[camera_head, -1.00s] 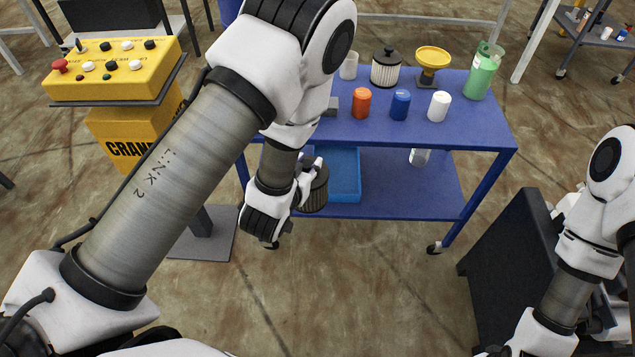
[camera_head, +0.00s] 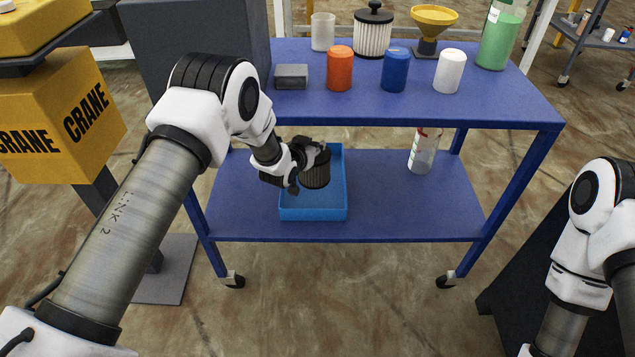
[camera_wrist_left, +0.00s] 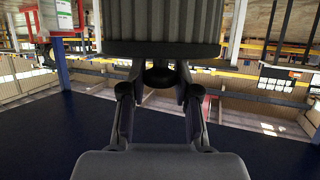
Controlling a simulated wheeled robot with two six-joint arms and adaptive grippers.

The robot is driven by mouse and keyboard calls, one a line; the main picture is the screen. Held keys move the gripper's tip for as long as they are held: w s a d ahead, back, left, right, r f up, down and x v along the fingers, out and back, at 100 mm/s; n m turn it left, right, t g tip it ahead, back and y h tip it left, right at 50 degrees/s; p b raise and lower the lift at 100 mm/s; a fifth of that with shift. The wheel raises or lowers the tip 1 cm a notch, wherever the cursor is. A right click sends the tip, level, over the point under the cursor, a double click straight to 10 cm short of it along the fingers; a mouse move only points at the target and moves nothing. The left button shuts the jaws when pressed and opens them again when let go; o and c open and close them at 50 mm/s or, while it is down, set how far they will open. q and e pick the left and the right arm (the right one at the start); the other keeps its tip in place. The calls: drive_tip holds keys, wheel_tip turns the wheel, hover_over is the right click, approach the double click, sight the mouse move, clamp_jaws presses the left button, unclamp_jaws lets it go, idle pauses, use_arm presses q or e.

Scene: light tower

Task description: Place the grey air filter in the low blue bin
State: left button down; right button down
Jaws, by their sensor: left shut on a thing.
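The grey air filter (camera_head: 315,170) is a dark ribbed cylinder, held over the back part of the low blue bin (camera_head: 313,213). I cannot tell whether it touches the bin's floor. My left gripper (camera_head: 312,149) is shut on the filter's top and hides part of it. In the left wrist view the filter's ribbed side (camera_wrist_left: 165,22) fills the top, and its dark knob (camera_wrist_left: 160,76) sits between the two fingers. The blue bin is open and stands on the lower shelf. My right arm shows at the right, but its gripper is out of the picture.
The blue cart's upper shelf (camera_head: 430,108) overhangs the back of the bin. It carries a grey block (camera_head: 291,76), orange, blue and white jars, a white filter (camera_head: 373,33) and a yellow funnel (camera_head: 434,17).

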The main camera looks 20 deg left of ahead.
sight(313, 169)
use_arm(q)
wheel_tip(313, 169, down, 8)
drive_tip(key=shift+s+f+b, duration=0.1)
drive_tip(key=shift+f+b, duration=0.1)
drive_tip(key=shift+b, duration=0.7)
drive_tip(key=shift+f, duration=0.1)
drive_tip(key=c, duration=0.8)
unclamp_jaws()
drive_tip(key=shift+f, duration=0.1)
drive_tip(key=shift+c, duration=0.2)
drive_tip(key=shift+s+r, duration=0.1)
drive_tip(key=shift+r, duration=0.2)
drive_tip(key=p+v, duration=0.3)
drive_tip(key=v, duration=0.8)
drive_tip(key=s+f+n+g+y, duration=0.1)
drive_tip(key=s+f+g, duration=0.3)
drive_tip(key=s, duration=0.5)
drive_tip(key=s+f+g, duration=0.3)
drive_tip(key=s+f, duration=0.3)
drive_tip(key=s, duration=0.4)
drive_tip(key=s+a+f+g, duration=0.1)
drive_tip(key=s+g, duration=0.5)
drive_tip(key=s, duration=1.5)
drive_tip(key=shift+s+a+f+n+g, duration=0.2)
drive_tip(key=shift+s+n+g, duration=0.1)
drive_tip(key=shift+s+n, duration=0.1)
